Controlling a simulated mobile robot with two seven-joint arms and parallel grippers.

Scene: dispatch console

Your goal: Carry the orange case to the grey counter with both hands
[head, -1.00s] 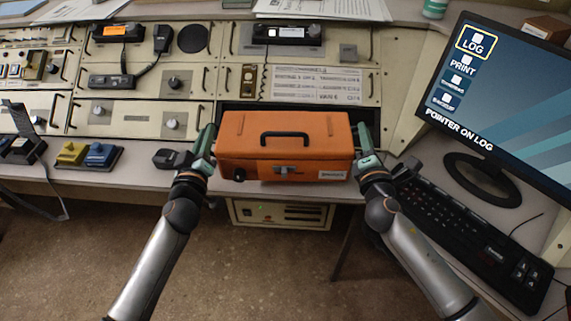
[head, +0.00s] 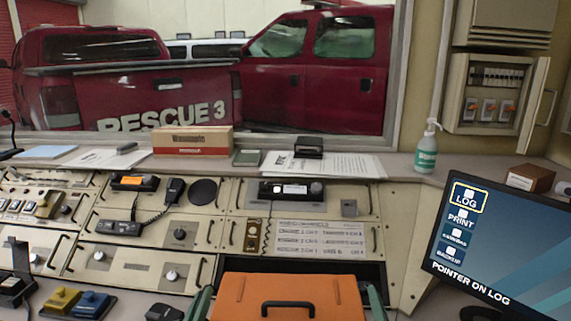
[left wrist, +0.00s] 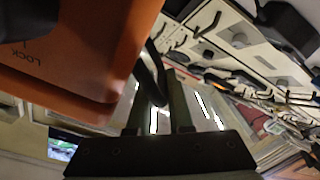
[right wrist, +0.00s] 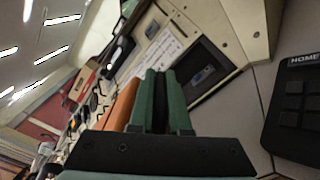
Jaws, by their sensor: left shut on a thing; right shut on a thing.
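The orange case (head: 245,296), with a black top handle (head: 287,309), is at the bottom centre of the head view; its front is cut off. My left gripper (head: 201,303) and right gripper (head: 377,302) are at its two sides, both shut on it. In the left wrist view the case (left wrist: 90,60) is at upper left, with a dark side handle (left wrist: 152,72) at the fingers (left wrist: 160,108). In the right wrist view the green fingers (right wrist: 160,92) are close together, with an orange case edge (right wrist: 124,104) beside them. A grey counter (head: 405,172) runs behind the console, under the window.
On the counter are a cardboard box (head: 192,141), papers (head: 340,164), a small black device (head: 308,148) and a green pump bottle (head: 427,150). The sloped console (head: 150,225) lies between. A monitor (head: 490,245) stands at right. Blue and yellow switches (head: 90,304) are at lower left.

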